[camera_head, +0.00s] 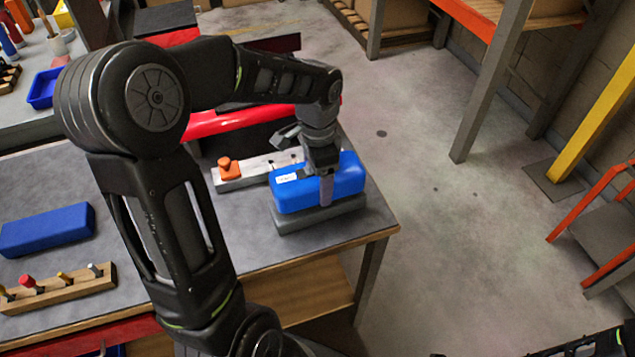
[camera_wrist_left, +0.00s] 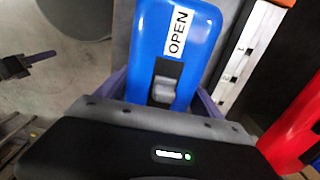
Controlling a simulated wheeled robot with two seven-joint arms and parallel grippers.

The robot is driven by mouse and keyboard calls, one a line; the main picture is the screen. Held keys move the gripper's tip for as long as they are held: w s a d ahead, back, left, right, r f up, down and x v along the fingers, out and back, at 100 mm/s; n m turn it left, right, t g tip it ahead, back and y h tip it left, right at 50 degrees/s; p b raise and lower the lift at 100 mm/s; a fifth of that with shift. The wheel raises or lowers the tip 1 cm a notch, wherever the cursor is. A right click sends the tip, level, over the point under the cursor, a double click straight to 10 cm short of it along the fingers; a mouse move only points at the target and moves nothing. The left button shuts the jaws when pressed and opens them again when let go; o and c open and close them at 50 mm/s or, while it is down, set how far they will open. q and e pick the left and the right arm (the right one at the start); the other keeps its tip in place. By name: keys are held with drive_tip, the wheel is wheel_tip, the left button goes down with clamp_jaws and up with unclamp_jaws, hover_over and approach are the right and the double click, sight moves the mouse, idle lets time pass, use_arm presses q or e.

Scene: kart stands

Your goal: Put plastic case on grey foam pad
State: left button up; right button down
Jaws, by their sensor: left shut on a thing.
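The blue plastic case (camera_head: 345,183) has a white label and sits over the grey foam pad (camera_head: 330,216) near the table's right corner. Its underside appears to meet the pad, but any small gap is hard to tell. My left gripper (camera_head: 326,188) comes down from above and is shut across the case. In the left wrist view the case (camera_wrist_left: 183,50), with its "OPEN" label and grey latch, lies between the fingers (camera_wrist_left: 160,98). A dark shape at that view's left edge looks like my right gripper (camera_wrist_left: 30,63); its jaws are unclear.
A metal rail with an orange knob (camera_head: 229,168) lies behind the case, with a red object (camera_head: 225,122) beyond. A long blue block (camera_head: 47,230) and a wooden rack of tools (camera_head: 60,289) are on the table's left. Open floor lies right of the table.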

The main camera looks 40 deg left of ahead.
use_arm(q)
drive_tip(key=shift+f, duration=0.95)
drive_tip(key=shift+f, duration=0.15)
drive_tip(key=o, duration=1.7)
wheel_tip(320, 180, up, 12)
drive_tip(key=shift+r, duration=0.2)
